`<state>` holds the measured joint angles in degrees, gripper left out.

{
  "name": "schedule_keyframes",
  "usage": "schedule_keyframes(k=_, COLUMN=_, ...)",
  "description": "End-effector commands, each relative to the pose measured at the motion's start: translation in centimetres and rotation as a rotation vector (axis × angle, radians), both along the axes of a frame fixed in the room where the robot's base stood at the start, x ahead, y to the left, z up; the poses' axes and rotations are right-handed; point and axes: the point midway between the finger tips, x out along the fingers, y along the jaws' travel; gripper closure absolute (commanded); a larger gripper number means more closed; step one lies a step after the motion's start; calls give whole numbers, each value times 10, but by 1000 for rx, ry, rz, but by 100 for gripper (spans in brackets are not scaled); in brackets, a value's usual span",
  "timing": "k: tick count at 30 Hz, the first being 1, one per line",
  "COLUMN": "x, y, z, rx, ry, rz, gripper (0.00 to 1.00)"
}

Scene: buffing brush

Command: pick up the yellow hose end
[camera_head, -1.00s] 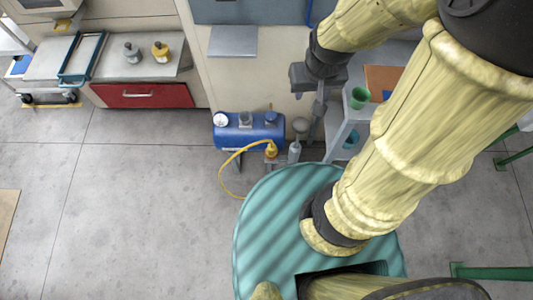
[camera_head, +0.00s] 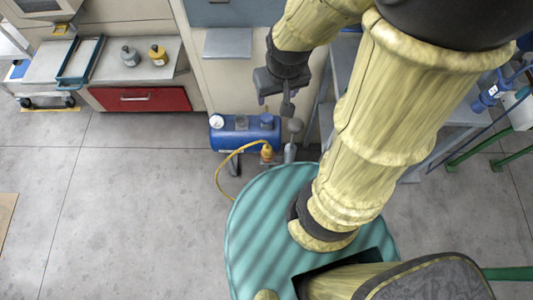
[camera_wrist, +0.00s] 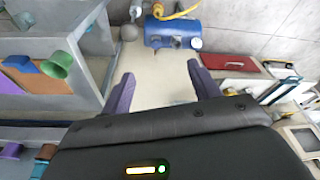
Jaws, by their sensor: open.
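The yellow hose (camera_head: 221,169) curves over the floor in front of a blue tank (camera_head: 240,134). One end of it reaches a thicker yellow fitting (camera_head: 266,152) at the tank's right front. In the wrist view the yellow fitting (camera_wrist: 158,9) shows at the top edge, partly cut off, with the hose (camera_wrist: 183,13) running right from it across the tank (camera_wrist: 172,33). My gripper (camera_head: 277,102) is above and behind the fitting in the head picture, apart from it. Its two fingers (camera_wrist: 162,88) are spread, with nothing between them.
A grey bottle-like object (camera_head: 290,152) stands right of the fitting. A red drawer (camera_head: 140,99) is at the left. The left floor is clear.

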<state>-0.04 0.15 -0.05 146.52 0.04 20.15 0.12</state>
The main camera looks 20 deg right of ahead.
Motion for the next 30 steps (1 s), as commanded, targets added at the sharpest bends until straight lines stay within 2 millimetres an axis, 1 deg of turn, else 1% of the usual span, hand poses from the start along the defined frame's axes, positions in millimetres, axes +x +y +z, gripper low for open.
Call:
schedule_keyframes(k=5, x=7, y=1, z=-35, rx=8, ry=21, rz=-24, gripper=32)
schedule_keyframes(k=24, x=58, y=2, z=-235, rx=37, ry=169, rz=-223, gripper=32)
schedule_keyframes(k=27, x=66, y=2, z=-265, rx=37, ry=189, rz=-253, gripper=32)
schedule_keyframes(k=30, x=72, y=3, z=-290, rx=37, ry=209, rz=-280, gripper=32)
